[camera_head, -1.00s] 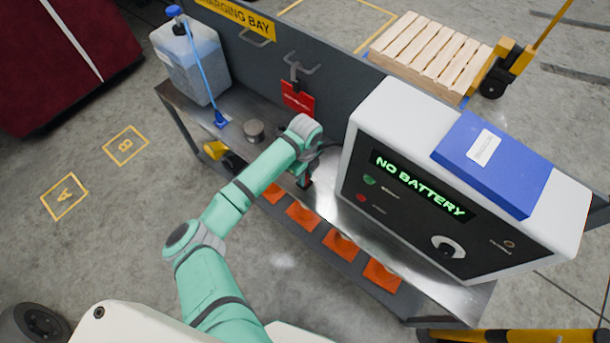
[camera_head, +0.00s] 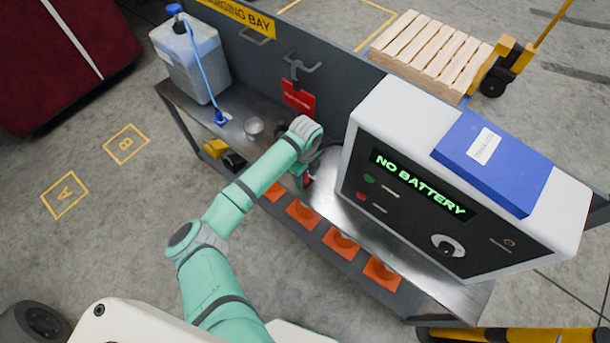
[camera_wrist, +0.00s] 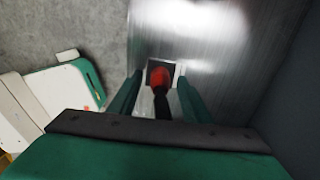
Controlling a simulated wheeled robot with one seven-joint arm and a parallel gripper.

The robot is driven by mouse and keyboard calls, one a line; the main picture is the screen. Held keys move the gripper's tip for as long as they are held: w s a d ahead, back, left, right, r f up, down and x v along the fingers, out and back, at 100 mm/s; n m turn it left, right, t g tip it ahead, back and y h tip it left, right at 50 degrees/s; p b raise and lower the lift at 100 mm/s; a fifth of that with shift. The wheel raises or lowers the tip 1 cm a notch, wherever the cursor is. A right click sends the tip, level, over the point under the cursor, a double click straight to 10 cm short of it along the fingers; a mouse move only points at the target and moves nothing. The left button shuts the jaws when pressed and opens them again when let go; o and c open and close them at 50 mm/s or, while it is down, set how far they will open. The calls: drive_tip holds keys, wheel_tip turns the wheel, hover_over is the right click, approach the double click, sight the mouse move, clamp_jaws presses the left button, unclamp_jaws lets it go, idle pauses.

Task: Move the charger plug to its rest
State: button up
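The charger plug (camera_wrist: 160,80) has a red end and a black body. In the wrist view it stands between the two green fingers of my gripper (camera_wrist: 160,84), with a visible gap on each side. A pale square frame with a dark inside (camera_wrist: 178,68) shows around the red end on the metal bench; whether the plug sits in it I cannot tell. In the head view my gripper (camera_head: 304,181) is low over the bench, left of the charger, and a bit of red shows there. The arm hides most of the plug. I cannot tell which fixture is the rest.
The charger (camera_head: 405,215) reads "NO BATTERY" and has a blue box (camera_head: 495,165) on top. A hook (camera_head: 302,68) and red tag (camera_head: 298,97) are on the back panel. A round metal can (camera_head: 254,129) and a jug (camera_head: 190,62) stand on the bench's left part.

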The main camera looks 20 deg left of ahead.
drive_tip(key=shift+s+a+r, duration=0.1)
wheel_tip(320, 180, up, 10)
drive_tip(key=shift+r, duration=0.25)
idle(0.5)
idle(0.4)
